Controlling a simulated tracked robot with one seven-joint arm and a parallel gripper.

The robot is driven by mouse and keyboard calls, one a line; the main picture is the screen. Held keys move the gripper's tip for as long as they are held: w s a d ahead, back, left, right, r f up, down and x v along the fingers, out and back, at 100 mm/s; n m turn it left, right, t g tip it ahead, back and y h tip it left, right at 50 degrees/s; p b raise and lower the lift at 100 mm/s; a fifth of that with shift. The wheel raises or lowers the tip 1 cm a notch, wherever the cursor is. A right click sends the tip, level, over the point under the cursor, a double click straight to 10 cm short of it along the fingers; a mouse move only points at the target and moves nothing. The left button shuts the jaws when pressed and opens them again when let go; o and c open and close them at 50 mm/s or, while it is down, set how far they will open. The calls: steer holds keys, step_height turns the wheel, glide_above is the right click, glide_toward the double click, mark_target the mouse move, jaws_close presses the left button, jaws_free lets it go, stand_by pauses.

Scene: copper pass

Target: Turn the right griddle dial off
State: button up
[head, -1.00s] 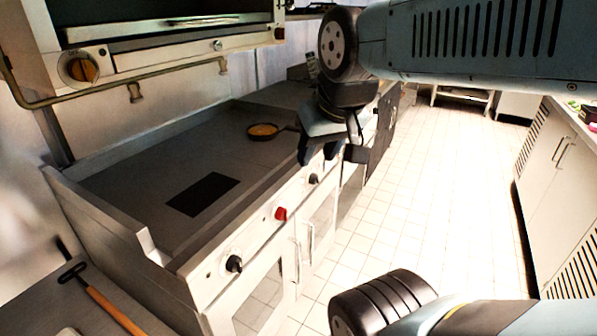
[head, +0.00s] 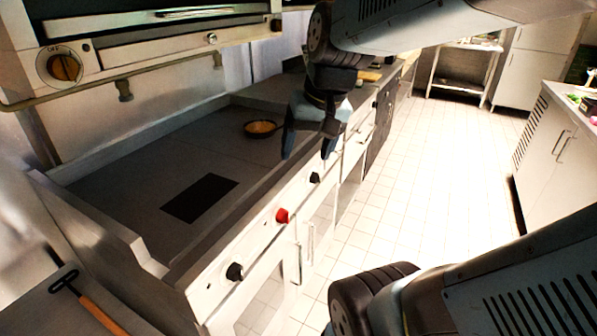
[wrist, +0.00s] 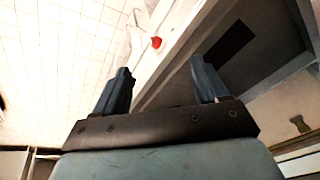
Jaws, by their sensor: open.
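The griddle (head: 120,200) has a row of dials on its white front panel. The far right dial (head: 314,178) is black and sits just below my gripper. A red dial (head: 282,215) is in the middle, and it also shows in the wrist view (wrist: 156,42). A black left dial (head: 234,271) is nearest the camera. My gripper (head: 308,150) is open and empty, its fingers pointing down above the griddle's front edge near the right dial, apart from it. In the wrist view the open fingers (wrist: 165,85) span the front edge; the right dial is not clearly seen there.
A small pan (head: 262,128) with yellowish contents stands on the griddle, behind my gripper. A wooden-handled tool (head: 95,310) lies at lower left. Tiled floor (head: 440,160) to the right is clear.

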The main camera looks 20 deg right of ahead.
steer(key=w+d+f+m+g+y, duration=0.3)
steer(key=w+f+m+y, duration=0.3)
steer(key=w, duration=0.3)
steer(key=m+t+y, duration=0.4)
steer(key=m+t, duration=1)
steer(key=m, duration=0.6)
glide_toward(320, 180)
steer(key=x, duration=1)
steer(key=shift+d+f, duration=0.1)
steer(key=c, duration=1.1)
